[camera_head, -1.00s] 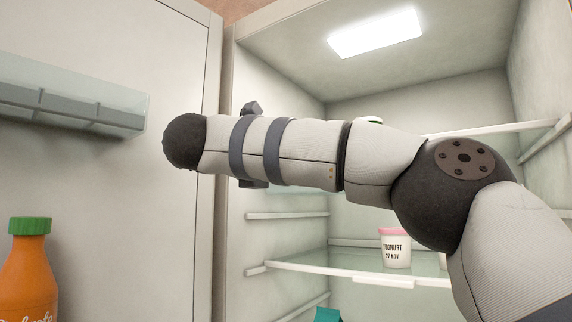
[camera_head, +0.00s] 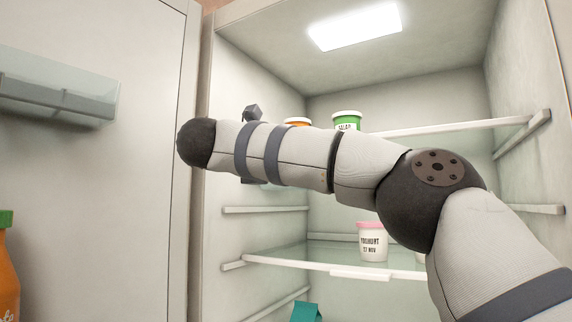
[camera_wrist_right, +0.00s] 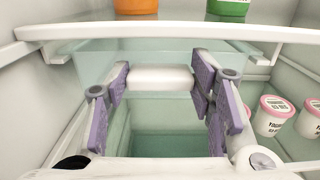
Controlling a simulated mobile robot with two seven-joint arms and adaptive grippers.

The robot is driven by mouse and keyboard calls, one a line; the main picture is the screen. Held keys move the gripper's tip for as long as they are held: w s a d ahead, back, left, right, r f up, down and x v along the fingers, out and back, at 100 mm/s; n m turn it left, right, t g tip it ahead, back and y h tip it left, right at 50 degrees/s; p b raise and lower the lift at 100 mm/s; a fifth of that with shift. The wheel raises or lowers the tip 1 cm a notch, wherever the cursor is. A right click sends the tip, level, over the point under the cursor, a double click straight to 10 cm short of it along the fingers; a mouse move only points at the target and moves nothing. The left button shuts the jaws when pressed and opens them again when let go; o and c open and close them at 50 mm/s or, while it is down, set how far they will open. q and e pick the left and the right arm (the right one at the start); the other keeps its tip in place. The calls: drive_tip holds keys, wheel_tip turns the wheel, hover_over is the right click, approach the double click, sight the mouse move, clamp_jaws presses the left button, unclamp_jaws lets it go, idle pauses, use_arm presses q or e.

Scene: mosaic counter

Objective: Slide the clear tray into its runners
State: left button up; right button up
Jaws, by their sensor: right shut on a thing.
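The clear tray (camera_wrist_right: 95,65) is in the right wrist view, just below the upper shelf, with a white grip block (camera_wrist_right: 160,78) at its front. My right gripper (camera_wrist_right: 158,88) is shut on this block, its purple finger pads on either side. White bracket-like strips, which look like the runners, hang under the shelf at the left (camera_wrist_right: 62,55) and right (camera_wrist_right: 272,50). I cannot tell whether the tray's edges sit in them. In the head view my right arm covers the gripper and tray. My left gripper is not in view.
The upper shelf (camera_wrist_right: 180,31) carries an orange container (camera_wrist_right: 136,7) and a green one (camera_wrist_right: 228,10). Pink-lidded yoghurt pots (camera_wrist_right: 272,115) stand at the right. The lower shelf (camera_head: 300,262) holds a yoghurt pot (camera_head: 373,243). The door with its bin (camera_head: 60,98) is at the left.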

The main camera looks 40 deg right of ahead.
drive_tip(key=o, duration=1.5)
